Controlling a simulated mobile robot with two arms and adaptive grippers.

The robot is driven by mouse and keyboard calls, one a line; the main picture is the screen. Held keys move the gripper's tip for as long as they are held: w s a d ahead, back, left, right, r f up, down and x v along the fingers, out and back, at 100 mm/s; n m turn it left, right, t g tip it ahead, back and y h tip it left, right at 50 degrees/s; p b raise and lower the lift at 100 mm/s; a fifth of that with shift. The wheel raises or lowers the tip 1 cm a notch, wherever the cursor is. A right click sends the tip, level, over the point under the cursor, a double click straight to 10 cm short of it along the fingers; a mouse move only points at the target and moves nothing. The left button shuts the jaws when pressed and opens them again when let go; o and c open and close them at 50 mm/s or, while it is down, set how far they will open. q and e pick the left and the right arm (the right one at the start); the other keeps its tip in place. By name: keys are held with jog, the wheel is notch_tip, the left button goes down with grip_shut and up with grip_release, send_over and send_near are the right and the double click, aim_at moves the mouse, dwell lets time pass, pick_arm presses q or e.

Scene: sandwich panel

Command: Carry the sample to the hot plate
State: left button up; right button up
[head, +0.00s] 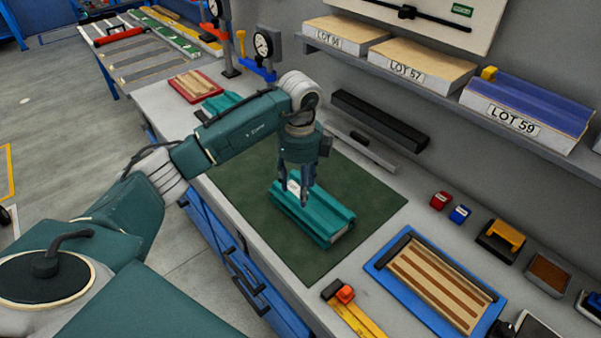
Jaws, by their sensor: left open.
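A teal ridged panel block (325,222), which looks like the sample, lies on the dark green mat (370,190). A white label shows near its far left end. My left gripper (296,194) points down at that end with its fingers apart. The fingertips overlap the block in the picture; I cannot tell whether they touch it. I see nothing that is clearly marked as the hot plate. A blue-framed plate with brown and tan strips (440,280) lies to the right of the mat. My right gripper is not in view.
A shelf with labelled lot panels (420,62) runs along the back wall. Dial gauges (263,44) stand at the far left of the bench, near a red tray (196,86). A yellow tool (355,312) lies at the front. Small red and blue blocks sit at the right.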

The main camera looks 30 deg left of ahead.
pick_arm(q)
notch_tip(320, 180, down, 7)
jog(key=shift+r+p, duration=0.15)
jog(key=shift+p, duration=0.65)
jog(key=c, duration=1.2)
jog(key=shift+r, duration=0.15)
jog(key=shift+r+p, duration=1.65)
jog(key=shift+r, duration=0.45)
jog(key=shift+r+p, duration=1.3)
jog(key=shift+r, duration=0.6)
notch_tip(320, 180, up, 2)
jog(key=shift+r+p, duration=0.25)
jog(key=shift+p, duration=0.3)
